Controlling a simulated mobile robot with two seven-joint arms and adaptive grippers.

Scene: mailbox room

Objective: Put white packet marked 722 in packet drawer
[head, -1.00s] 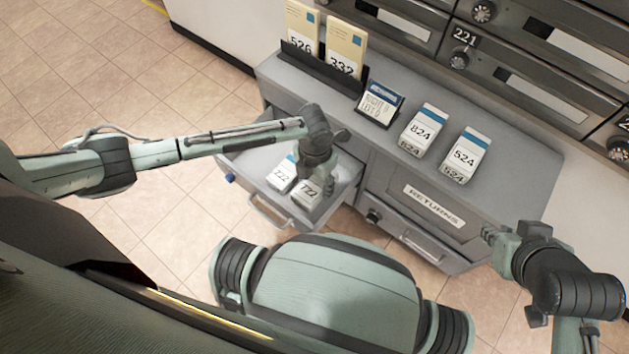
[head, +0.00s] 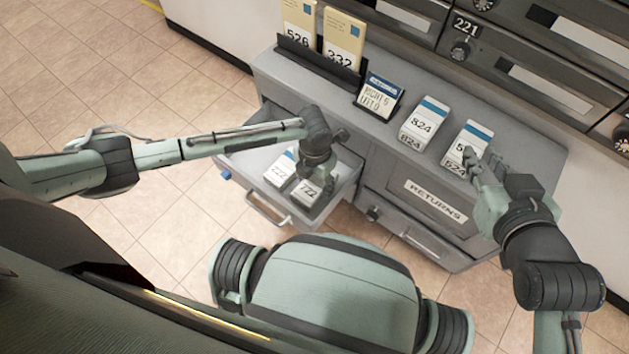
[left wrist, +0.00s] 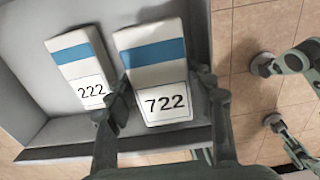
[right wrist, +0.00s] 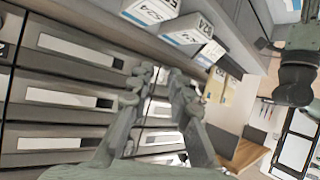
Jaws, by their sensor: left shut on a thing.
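The white packet marked 722 (head: 308,193) has a blue band and lies inside the open packet drawer (head: 262,207), beside the packet marked 222 (head: 279,174). In the left wrist view, packet 722 (left wrist: 163,103) sits between the fingers of my left gripper (left wrist: 163,92), which is shut on it. In the head view, my left gripper (head: 316,170) hides part of packet 722. My right gripper (head: 482,163) is empty, its fingers a little apart, and overlaps packet 524 (head: 473,138) in the head view. I cannot tell whether they touch.
Packet 824 (head: 425,121) and a small sign (head: 380,97) stand on the grey cabinet top. A dark rack (head: 318,63) holds tan envelopes 526 and 332. The returns compartment (head: 432,202) is closed. Mailboxes (head: 545,75) line the wall behind.

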